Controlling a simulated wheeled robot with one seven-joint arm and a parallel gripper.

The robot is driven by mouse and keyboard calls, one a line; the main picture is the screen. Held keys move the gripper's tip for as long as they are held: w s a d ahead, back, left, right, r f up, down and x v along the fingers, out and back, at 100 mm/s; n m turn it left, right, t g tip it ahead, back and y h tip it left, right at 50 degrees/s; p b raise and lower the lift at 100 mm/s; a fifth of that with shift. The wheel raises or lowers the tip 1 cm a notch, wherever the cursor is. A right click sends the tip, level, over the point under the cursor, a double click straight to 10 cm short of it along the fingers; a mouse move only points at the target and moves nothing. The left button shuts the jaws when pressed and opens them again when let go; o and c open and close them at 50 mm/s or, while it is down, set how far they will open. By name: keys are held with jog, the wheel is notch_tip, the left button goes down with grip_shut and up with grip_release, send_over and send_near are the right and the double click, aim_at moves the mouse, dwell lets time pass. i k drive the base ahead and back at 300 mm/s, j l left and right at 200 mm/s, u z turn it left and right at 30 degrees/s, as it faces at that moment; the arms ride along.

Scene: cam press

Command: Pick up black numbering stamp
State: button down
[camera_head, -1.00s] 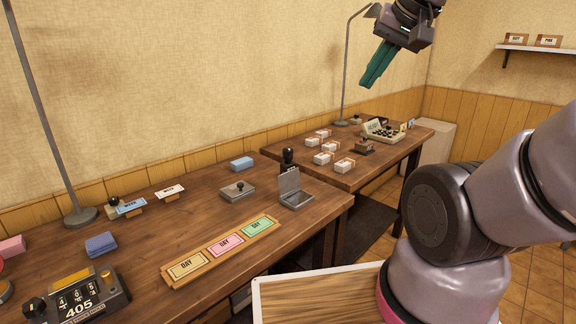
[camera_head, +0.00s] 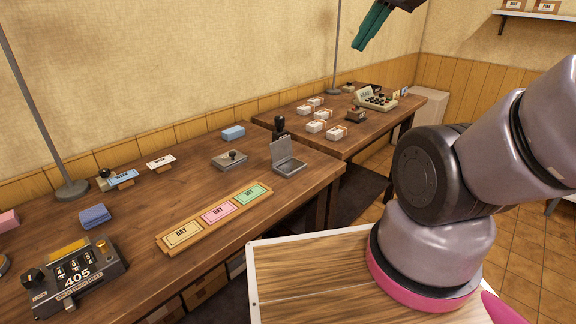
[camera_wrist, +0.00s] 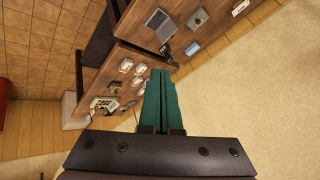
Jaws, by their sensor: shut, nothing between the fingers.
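The black stamp (camera_head: 279,127) stands upright near the right end of the near table, behind the open grey ink pad. In the wrist view the black stamp (camera_wrist: 191,48) shows small, beyond my fingertips and to their upper right. My gripper (camera_head: 359,45) is at the top of the head view, high above the tables and well apart from the stamp. Its teal fingers are together and empty. In the wrist view the fingers of my gripper (camera_wrist: 160,72) point toward the tables.
The open grey ink pad (camera_head: 288,166) is in front of the stamp. A tray of coloured DAY cards (camera_head: 166,242) and a 405 counter (camera_head: 75,277) are nearer. A lamp pole (camera_head: 335,60) rises behind.

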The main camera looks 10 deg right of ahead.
aim_at(279, 120)
jog(key=i+l+u, duration=0.25)
jog(key=l+u, duration=0.25)
jog(key=i+l+u, duration=0.2)
jog(key=l, duration=0.25)
jog(key=i+l+u, duration=0.1)
jog(key=l+u, duration=0.4)
jog(key=l, duration=0.2)
